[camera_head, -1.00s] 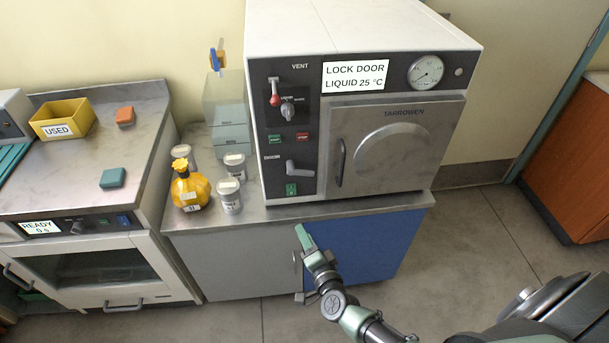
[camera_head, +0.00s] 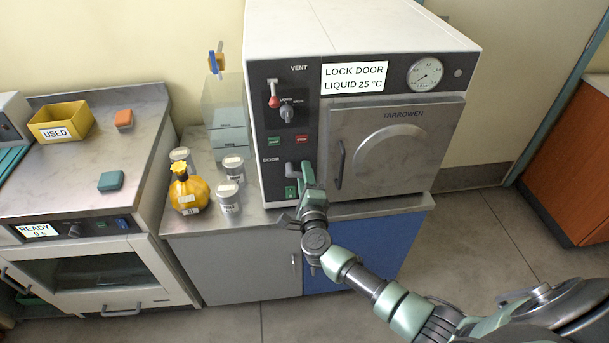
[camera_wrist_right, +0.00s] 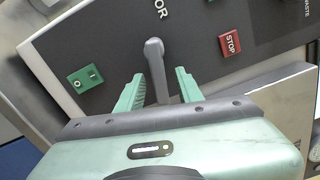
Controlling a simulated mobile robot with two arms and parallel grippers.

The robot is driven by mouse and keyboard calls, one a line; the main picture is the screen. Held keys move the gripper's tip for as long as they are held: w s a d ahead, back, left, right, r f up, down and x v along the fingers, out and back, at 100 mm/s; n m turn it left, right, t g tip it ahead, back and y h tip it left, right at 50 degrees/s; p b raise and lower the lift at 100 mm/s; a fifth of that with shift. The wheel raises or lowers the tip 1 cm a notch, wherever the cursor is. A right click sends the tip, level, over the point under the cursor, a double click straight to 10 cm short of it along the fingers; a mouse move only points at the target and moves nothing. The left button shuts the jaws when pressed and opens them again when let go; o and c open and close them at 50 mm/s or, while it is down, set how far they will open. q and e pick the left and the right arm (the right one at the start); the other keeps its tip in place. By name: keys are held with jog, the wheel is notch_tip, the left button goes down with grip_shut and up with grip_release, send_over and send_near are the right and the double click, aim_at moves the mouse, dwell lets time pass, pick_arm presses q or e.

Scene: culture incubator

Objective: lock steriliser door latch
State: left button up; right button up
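The steriliser (camera_head: 262,62) stands on the counter, its door (camera_head: 420,165) closed in its frame and its label reading "LOCK DOOR LIQUID 25 °C". The grey door latch handle (camera_head: 291,167) is on the dark panel under the word "DOOR". My right gripper (camera_head: 305,178) is at the panel by the latch. In the right wrist view the latch handle (camera_wrist_right: 155,68) stands between the two green fingers of the open gripper (camera_wrist_right: 157,90), with gaps visible on both sides. My left gripper is not in view.
A green switch (camera_wrist_right: 85,78) and a red STOP button (camera_wrist_right: 230,43) flank the latch. A yellow bottle (camera_head: 188,192) and several lidded jars (camera_head: 229,197) stand left on the counter. The vent lever (camera_head: 273,97) is higher on the panel.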

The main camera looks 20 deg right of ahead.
jog(key=shift+w, duration=0.1)
grip_shut()
jog(key=r+n+p, duration=0.1)
jog(key=n+p, duration=0.1)
jog(key=p, duration=0.1)
jog(key=shift+r, duration=0.1)
jog(key=shift+n+p, duration=0.3)
jog(key=shift+n, duration=0.3)
grip_release()
